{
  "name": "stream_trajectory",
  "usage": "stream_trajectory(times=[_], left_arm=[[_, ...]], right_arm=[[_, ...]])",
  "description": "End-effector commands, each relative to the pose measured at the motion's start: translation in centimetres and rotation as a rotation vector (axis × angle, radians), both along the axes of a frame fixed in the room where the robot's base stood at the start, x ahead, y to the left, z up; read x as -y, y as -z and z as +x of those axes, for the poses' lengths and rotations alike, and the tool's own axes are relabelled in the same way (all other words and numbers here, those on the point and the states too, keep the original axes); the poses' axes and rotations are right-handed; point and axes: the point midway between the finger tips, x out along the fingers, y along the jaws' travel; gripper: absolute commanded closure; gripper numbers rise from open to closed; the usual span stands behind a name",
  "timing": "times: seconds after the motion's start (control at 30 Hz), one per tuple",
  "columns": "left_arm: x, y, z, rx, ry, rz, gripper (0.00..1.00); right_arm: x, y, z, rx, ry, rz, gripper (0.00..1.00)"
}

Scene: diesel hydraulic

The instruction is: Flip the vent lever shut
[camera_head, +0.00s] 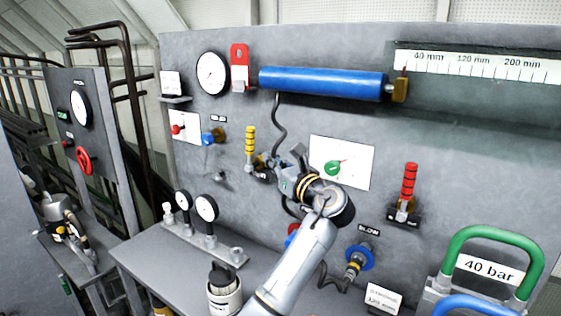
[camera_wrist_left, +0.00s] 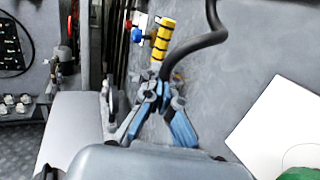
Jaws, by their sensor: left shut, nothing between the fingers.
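A yellow lever with black bands (camera_head: 250,142) stands upright on the grey panel, left of my left gripper. A red lever with black bands (camera_head: 408,182) stands upright further right. I cannot read which lever is marked as the vent. My left gripper (camera_head: 270,163) is shut and empty, close to the yellow lever's base, and partly hides it. In the left wrist view the yellow lever (camera_wrist_left: 163,40) rises just beyond the gripper's blue-grey fingers (camera_wrist_left: 160,95). I cannot tell whether they touch it. My right gripper is not in view.
A black hose (camera_head: 278,125) hangs from the blue cylinder (camera_head: 322,82) near my gripper. Gauges (camera_head: 206,207) and a dark-topped canister (camera_head: 224,292) stand on the bench below. A blue knob (camera_head: 360,257) and a green handle (camera_head: 490,236) are to the right of my arm.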

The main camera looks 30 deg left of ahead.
Motion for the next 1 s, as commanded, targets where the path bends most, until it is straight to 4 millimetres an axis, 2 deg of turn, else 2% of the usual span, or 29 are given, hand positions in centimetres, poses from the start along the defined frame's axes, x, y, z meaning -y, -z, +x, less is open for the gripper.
stream_trajectory(times=[0.1,0.33,0.53,0.87,1.0], left_arm=[[-2.4,-0.6,1.2,-0.002,-0.003,0.001,1.00],[-5.4,-0.7,2.7,-0.002,-0.001,0.000,1.00],[-6.4,-0.6,3.3,0.000,0.001,-0.001,1.00],[-6.4,-0.6,3.3,-0.001,0.001,-0.001,1.00],[-7.2,-1.2,3.4,-0.001,0.000,0.002,1.00]], right_arm=[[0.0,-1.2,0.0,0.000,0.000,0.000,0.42],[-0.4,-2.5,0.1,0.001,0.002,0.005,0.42],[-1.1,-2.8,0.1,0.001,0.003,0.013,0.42],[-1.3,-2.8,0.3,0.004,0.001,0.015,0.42],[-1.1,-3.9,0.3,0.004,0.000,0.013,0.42]])
